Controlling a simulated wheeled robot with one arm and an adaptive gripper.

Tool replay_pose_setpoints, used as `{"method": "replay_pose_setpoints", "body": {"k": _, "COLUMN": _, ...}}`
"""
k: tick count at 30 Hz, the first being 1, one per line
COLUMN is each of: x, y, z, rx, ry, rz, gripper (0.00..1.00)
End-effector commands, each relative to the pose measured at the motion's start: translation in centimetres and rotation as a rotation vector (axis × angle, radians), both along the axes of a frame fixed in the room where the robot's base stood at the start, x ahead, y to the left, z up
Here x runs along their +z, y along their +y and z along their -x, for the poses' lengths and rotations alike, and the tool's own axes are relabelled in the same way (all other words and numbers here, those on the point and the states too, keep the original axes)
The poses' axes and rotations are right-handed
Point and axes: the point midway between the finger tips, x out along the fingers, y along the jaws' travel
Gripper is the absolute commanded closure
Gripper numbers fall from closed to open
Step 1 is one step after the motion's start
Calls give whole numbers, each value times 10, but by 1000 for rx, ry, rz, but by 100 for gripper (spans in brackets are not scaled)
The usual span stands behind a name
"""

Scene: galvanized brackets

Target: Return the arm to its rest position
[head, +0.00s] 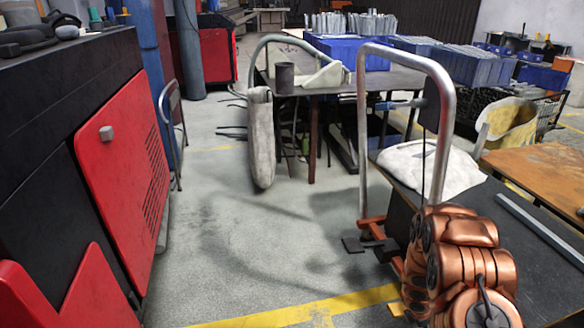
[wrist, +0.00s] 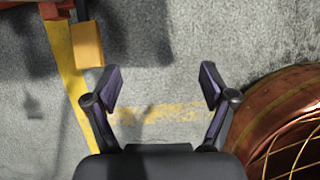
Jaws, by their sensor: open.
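My gripper (wrist: 162,88) shows in the wrist view with its two dark fingers spread wide apart. Nothing is between them, and grey floor with a faded yellow mark lies beyond the fingertips. In the head view, copper-coloured rounded links with a black cable fill the lower right and look like my own folded arm. I cannot make out the gripper's fingers in the head view.
A metal hoop handle (head: 447,120) with an orange base stands close beside the dark right-hand table (head: 520,235). A red and black machine (head: 125,170) lines the left. Grey floor (head: 240,240) between is clear. A yellow block (wrist: 87,43) shows in the wrist view.

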Motion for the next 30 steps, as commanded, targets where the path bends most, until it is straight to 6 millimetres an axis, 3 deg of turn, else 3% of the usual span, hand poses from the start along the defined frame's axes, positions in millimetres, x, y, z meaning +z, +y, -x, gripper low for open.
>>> {"method": "replay_pose_setpoints", "body": {"k": 11, "x": 90, "y": -12, "z": -5, "rx": -160, "ry": -70, "rz": 74, "gripper": 17}}
{"method": "replay_pose_setpoints", "body": {"k": 22, "x": 254, "y": -14, "z": 15, "rx": -486, "ry": -201, "rz": 162, "gripper": 17}}
{"method": "replay_pose_setpoints", "body": {"k": 30, "x": 360, "y": 3, "z": 51, "rx": -738, "ry": -279, "rz": 177, "gripper": 17}}
